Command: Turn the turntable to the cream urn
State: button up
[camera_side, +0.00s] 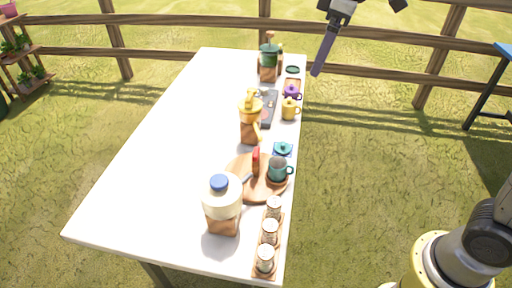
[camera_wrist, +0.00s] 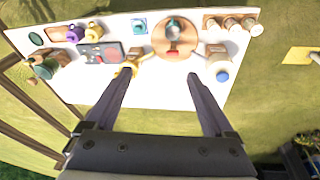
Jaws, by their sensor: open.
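The turntable (camera_side: 262,193) is a round wooden disc on the white table, with a teal mug (camera_side: 278,171) on a brown pad at its right side. An upright red-brown piece (camera_side: 256,160) stands near its middle. The cream urn (camera_side: 222,206), with a blue lid and wooden base, stands just left and in front of the turntable. In the wrist view, the turntable (camera_wrist: 160,43) lies beyond the fingertips and the cream urn (camera_wrist: 219,66) is to its right. My gripper (camera_wrist: 160,78) is open and empty, well above the table. In the side view, it hangs at the top (camera_side: 322,55).
A yellow urn (camera_side: 250,122) and a green urn (camera_side: 268,62) stand farther back. Jars on a tray (camera_side: 269,232) stand in front. The table's left is clear.

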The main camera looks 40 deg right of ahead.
jog(key=w+a+f+n+g, duration=0.1)
jog(key=w+a+f+g, duration=0.1)
jog(key=w+a+f, duration=0.45)
jog(key=n+g, duration=0.1)
send_over(256, 151)
notch_tip(256, 151, down, 9)
notch_tip(256, 151, down, 13)
jog(key=shift+s+f, duration=0.1)
jog(key=shift+f, duration=0.05)
grip_shut()
